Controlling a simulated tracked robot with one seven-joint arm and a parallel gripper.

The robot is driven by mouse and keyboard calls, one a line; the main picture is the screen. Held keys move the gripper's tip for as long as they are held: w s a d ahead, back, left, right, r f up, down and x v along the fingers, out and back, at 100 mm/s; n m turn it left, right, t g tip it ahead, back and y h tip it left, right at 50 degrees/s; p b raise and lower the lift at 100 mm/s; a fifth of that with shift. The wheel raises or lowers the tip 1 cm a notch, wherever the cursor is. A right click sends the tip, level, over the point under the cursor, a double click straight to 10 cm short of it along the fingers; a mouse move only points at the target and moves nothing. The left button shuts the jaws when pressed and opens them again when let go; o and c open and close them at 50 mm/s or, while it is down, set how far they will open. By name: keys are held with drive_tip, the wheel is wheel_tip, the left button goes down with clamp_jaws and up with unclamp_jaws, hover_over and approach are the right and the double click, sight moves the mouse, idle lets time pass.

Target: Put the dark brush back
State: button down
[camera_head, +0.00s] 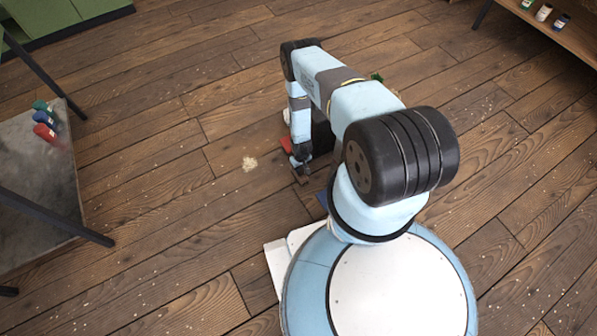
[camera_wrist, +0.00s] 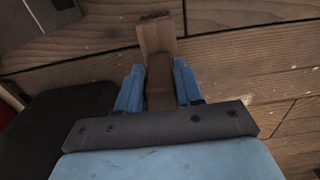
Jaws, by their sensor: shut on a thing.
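My gripper (camera_wrist: 158,82), with blue fingers, is shut on a brown wooden piece, which I take to be the dark brush (camera_wrist: 157,35). The brush sticks out beyond the fingertips in the wrist view. I cannot tell whether the brush touches the floor.
A black object (camera_head: 322,140) and a red one (camera_head: 287,145) stand close to my gripper, partly hidden by my arm. A grey table (camera_head: 40,220) with coloured containers is at left; a shelf (camera_head: 565,35) with jars is upper right.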

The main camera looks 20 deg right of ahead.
sight(302, 178)
drive_tip(key=shift+w+f, duration=0.35)
drive_tip(key=shift+f, duration=1.5)
drive_tip(key=c, duration=0.7)
unclamp_jaws()
drive_tip(key=shift+c, duration=0.2)
